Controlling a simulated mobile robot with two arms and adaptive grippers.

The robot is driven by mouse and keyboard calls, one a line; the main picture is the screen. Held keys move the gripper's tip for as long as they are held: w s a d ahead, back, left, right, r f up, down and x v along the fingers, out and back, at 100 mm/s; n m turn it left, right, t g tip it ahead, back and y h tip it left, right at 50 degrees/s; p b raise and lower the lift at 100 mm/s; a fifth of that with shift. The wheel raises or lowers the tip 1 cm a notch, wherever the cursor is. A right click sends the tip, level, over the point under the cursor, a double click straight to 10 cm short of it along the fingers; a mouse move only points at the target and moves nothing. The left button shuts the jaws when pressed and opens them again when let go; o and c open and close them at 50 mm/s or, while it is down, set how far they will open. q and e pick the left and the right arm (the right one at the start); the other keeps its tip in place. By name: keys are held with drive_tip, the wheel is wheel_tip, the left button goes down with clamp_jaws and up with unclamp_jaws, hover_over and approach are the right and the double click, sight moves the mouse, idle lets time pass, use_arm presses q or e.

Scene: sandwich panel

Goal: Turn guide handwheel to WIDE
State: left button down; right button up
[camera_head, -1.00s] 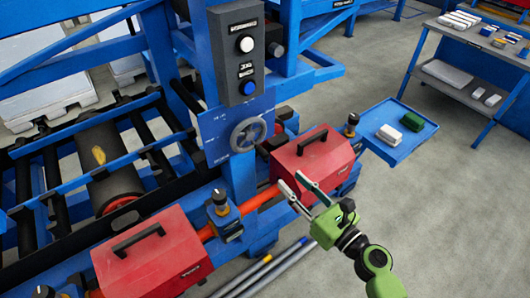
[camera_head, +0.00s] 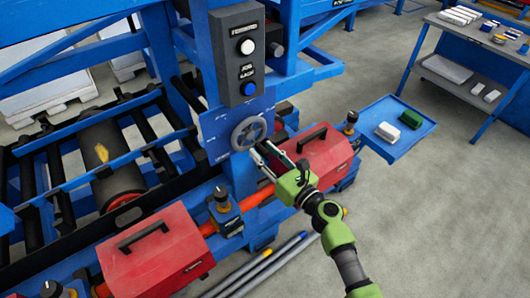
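The grey guide handwheel (camera_head: 248,133) is mounted on a blue plate (camera_head: 217,133) with small white markings too small to read. My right gripper (camera_head: 262,152) reaches in from the lower right, its fingertips just below and right of the wheel's rim. Its two fingers are apart with nothing seen between them. I cannot tell whether a fingertip touches the rim. My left gripper is not in view.
A dark control box (camera_head: 239,52) with a white and a blue button stands above the wheel. A red cover (camera_head: 312,154) lies right behind my gripper, another red cover (camera_head: 155,250) lower left. A blue tray (camera_head: 396,128) is at right.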

clamp_jaws()
